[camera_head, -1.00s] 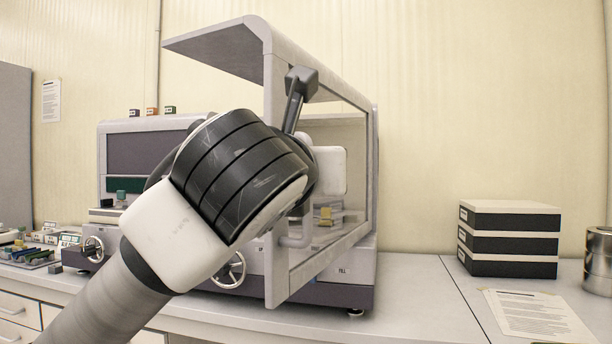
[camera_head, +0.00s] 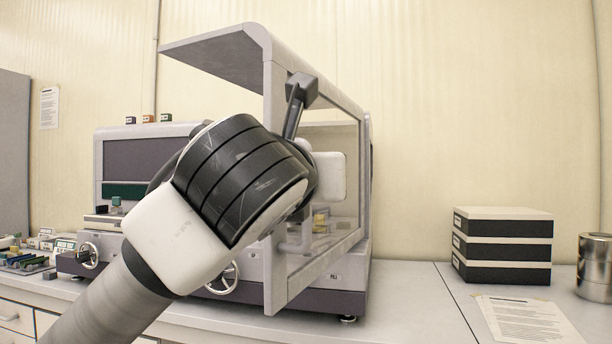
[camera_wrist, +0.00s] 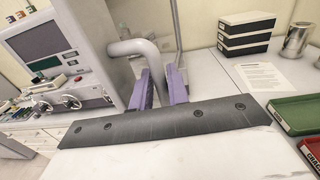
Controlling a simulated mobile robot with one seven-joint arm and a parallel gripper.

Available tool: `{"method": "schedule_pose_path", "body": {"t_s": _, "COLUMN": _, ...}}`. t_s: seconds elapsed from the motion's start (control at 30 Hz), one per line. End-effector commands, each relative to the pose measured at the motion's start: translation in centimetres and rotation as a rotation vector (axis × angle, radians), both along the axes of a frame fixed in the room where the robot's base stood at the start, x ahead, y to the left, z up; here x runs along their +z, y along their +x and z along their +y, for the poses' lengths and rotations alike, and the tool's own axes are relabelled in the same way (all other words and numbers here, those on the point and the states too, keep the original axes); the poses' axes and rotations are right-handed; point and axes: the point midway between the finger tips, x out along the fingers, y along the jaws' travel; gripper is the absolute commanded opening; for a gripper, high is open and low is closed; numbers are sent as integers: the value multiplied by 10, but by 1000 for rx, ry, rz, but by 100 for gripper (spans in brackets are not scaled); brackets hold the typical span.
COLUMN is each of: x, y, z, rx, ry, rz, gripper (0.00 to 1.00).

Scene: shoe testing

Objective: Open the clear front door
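The clear front door (camera_head: 277,190), a grey frame with a see-through pane and a top panel, stands swung out from the testing machine (camera_head: 225,268), with its free edge toward me. A grey bent-tube door handle (camera_head: 294,247) shows on it, partly behind my arm. In the wrist view the handle (camera_wrist: 133,47) bends down between the two purple fingers of my gripper (camera_wrist: 164,90), which look closed around it.
The stacked boxes (camera_head: 502,247), a paper sheet (camera_head: 530,322) and a metal canister (camera_head: 595,265) stand right of the machine. Green and red trays (camera_wrist: 295,115) lie at the right in the wrist view. The bench in front of the boxes is mostly clear.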

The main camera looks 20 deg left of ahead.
Motion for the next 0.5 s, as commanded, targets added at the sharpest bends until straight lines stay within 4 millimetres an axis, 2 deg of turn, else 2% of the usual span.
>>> {"method": "schedule_pose_path", "body": {"t_s": 0.17, "x": 0, "y": -1, "z": 0, "rx": 0, "ry": 0, "rz": -1, "gripper": 17}}
{"method": "schedule_pose_path", "body": {"t_s": 0.27, "x": 0, "y": -8, "z": -1, "rx": 1, "ry": 0, "rz": -3, "gripper": 17}}
{"method": "schedule_pose_path", "body": {"t_s": 0.37, "x": 0, "y": -23, "z": -2, "rx": 2, "ry": 0, "rz": -3, "gripper": 17}}
{"method": "schedule_pose_path", "body": {"t_s": 0.5, "x": -1, "y": -53, "z": -7, "rx": 3, "ry": 0, "rz": -3, "gripper": 17}}
